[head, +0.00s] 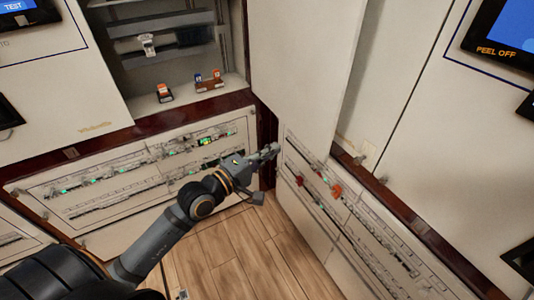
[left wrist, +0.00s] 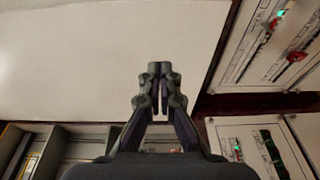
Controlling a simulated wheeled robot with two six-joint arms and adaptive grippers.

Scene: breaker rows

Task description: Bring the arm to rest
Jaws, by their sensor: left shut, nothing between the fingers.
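My left arm comes in from the lower left in the head view. Its gripper (head: 274,149) is shut and empty, held in the air in front of the corner between the two cabinet fronts. In the left wrist view the gripper (left wrist: 160,72) shows with its fingertips together, in front of a plain pale panel (left wrist: 75,55). It looks apart from the panel, though the exact gap is hard to tell. My right gripper is in neither view.
An open pale door (head: 305,60) hangs beside the gripper. Breaker rows run along the left panel (head: 130,175) and right panel (head: 350,215), the right with red parts (head: 335,191). An open cabinet shelf (head: 185,108) holds small items. The wooden floor (head: 225,255) is clear.

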